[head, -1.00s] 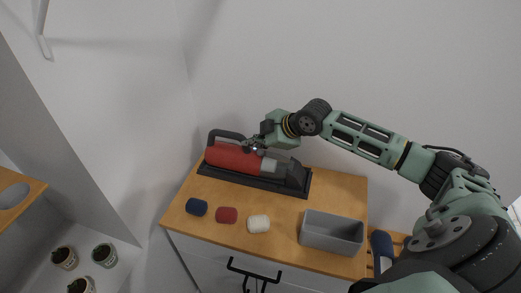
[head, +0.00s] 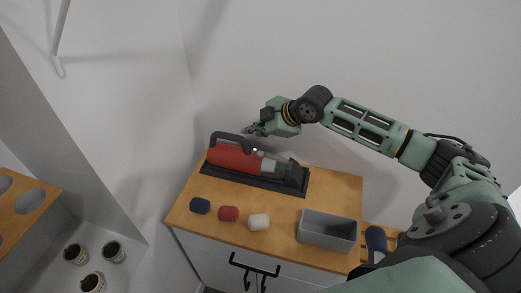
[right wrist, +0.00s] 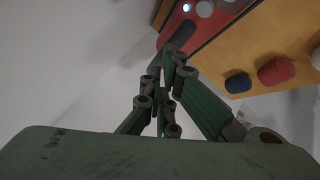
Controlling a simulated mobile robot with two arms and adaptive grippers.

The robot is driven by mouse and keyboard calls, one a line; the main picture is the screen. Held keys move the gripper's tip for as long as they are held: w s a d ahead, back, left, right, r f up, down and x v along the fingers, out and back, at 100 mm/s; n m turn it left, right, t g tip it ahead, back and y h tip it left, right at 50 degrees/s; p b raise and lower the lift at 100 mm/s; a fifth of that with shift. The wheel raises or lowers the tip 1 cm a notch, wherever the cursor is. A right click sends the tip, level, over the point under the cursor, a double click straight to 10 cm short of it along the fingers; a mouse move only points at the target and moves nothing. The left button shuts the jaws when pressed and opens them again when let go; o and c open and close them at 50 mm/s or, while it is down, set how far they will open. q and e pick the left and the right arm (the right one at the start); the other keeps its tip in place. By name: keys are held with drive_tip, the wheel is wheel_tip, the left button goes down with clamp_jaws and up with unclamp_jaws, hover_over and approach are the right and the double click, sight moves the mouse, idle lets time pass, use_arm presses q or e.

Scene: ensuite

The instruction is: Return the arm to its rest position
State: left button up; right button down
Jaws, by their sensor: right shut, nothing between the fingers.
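My right arm reaches in from the right in the head view, over the wooden cabinet top. Its gripper (head: 254,129) is above and behind the red handheld vacuum (head: 232,157), apart from it. The gripper is shut and empty. In the right wrist view the closed fingers (right wrist: 172,62) show in the middle, with part of the red vacuum (right wrist: 178,22) beyond them. The vacuum lies on a dark base (head: 250,179) on the cabinet top. My left gripper is not in either view.
The cabinet top (head: 285,230) holds a blue (head: 200,206), a red (head: 229,214) and a white (head: 259,222) small roll, and a grey bin (head: 327,232). A dark blue object (head: 376,243) stands to the right. Walls are close behind. Several pots (head: 114,252) are at lower left.

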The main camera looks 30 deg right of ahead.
drive_tip(key=shift+f, duration=0.1)
drive_tip(key=s+a+f+m+g, duration=0.3)
drive_tip(key=s+a+f, duration=0.9)
drive_tip(key=s+a, duration=0.5)
drive_tip(key=s+d+f+m+g+h, duration=0.15)
drive_tip(key=s+m, duration=0.25)
drive_tip(key=s, duration=0.4)
drive_tip(key=s+d+m+g+h, duration=0.1)
drive_tip(key=s+m+h, duration=0.1)
drive_tip(key=s+m, duration=0.5)
drive_tip(key=s+f+n+b, duration=0.1)
drive_tip(key=s+f+b, duration=0.15)
drive_tip(key=f, duration=1.35)
drive_tip(key=s+f+n+b, duration=0.1)
drive_tip(key=f+n+b, duration=0.15)
drive_tip(key=f, duration=1.25)
drive_tip(key=s+d+f+g+b, duration=0.2)
drive_tip(key=s+d+f+b, duration=0.1)
drive_tip(key=s+f, duration=1.3)
wheel_tip(320, 180, down, 4)
drive_tip(key=shift+s+f+b, duration=0.25)
drive_tip(key=shift+s+b, duration=0.15)
drive_tip(key=shift+b, duration=0.5)
